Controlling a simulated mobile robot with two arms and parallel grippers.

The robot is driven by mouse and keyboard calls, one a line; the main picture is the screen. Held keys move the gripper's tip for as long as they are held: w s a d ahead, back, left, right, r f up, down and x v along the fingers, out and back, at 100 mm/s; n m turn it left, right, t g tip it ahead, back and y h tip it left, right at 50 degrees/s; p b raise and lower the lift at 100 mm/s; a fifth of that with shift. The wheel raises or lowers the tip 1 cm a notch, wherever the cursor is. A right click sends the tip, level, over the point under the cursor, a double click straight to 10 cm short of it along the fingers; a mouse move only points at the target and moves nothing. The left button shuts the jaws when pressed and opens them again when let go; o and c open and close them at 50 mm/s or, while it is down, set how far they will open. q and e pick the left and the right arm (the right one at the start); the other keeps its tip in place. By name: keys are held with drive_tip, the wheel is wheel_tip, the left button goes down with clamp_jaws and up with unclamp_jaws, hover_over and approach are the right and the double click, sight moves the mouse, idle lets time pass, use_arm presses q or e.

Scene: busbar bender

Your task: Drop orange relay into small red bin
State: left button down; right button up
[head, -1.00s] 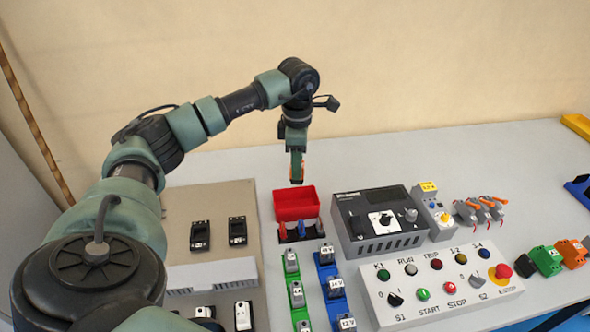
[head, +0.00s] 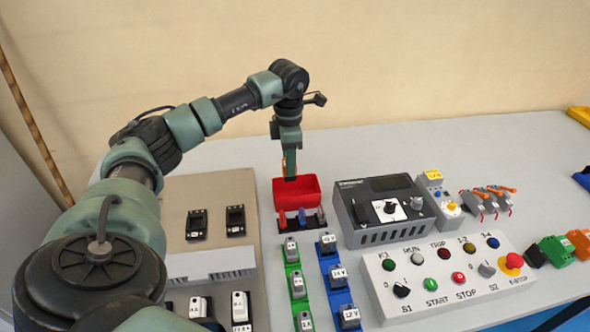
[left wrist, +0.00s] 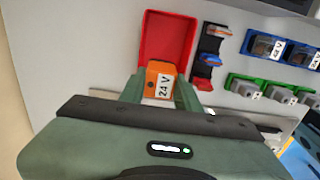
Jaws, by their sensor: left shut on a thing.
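The orange relay (left wrist: 158,82), labelled 24 V, is held between the two green fingers of my left gripper (left wrist: 160,92) in the left wrist view. The small red bin (head: 297,193) stands on the table in the head view, and it also shows in the left wrist view (left wrist: 168,40). In the head view my left gripper (head: 289,172) points down over the back left part of the bin. There the relay is mostly hidden by the gripper. I cannot tell whether the relay is below the bin's rim. My right gripper is not in view.
A dark holder with red and blue tools (head: 301,218) stands right in front of the bin. A grey power unit (head: 384,210) is to its right, and green and blue rails (head: 292,262) with relays are in front. The table behind the bin is clear.

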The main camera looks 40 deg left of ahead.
use_arm(q)
drive_tip(key=c, duration=0.9)
unclamp_jaws()
drive_tip(key=shift+c, duration=0.2)
drive_tip(key=shift+r, duration=0.1)
wheel_tip(320, 180, up, 8)
drive_tip(key=shift+f+b, duration=0.15)
drive_tip(key=shift+b, duration=0.3)
